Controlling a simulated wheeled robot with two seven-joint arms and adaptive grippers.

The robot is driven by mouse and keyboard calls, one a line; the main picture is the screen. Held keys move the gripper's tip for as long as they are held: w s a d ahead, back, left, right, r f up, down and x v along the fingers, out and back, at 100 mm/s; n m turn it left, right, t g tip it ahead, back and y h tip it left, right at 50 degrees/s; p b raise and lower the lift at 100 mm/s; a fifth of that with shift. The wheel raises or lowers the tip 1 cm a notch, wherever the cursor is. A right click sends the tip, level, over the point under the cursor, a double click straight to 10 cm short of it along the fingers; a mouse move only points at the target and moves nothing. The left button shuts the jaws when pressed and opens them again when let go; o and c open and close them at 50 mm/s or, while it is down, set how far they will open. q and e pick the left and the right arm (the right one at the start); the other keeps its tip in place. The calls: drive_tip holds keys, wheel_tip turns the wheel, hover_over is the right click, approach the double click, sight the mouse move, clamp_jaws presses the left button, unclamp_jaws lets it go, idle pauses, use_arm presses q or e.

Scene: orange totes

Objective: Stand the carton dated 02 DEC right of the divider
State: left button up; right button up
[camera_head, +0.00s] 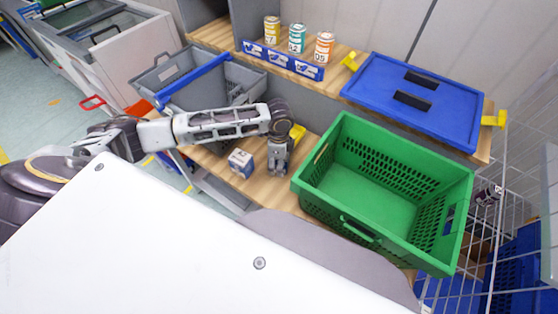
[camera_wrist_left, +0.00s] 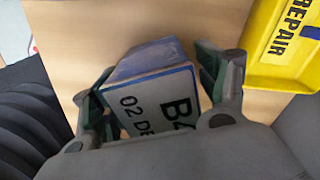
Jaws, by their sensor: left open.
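A grey tote (camera_head: 252,88) with a blue divider bar (camera_head: 195,80) stands behind my left arm. My right gripper is not in view.
A green crate (camera_head: 390,140) is to the right. A yellow "REPAIR" tray (camera_wrist_left: 285,50) is close by. Several cans and a blue lid (camera_head: 440,115) are on the shelf behind.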

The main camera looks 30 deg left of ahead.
use_arm(q)
drive_tip(key=c, duration=1.4)
drive_tip(key=shift+r, duration=0.1)
drive_tip(key=shift+r+p, duration=0.4)
drive_tip(key=shift+r, duration=4.55)
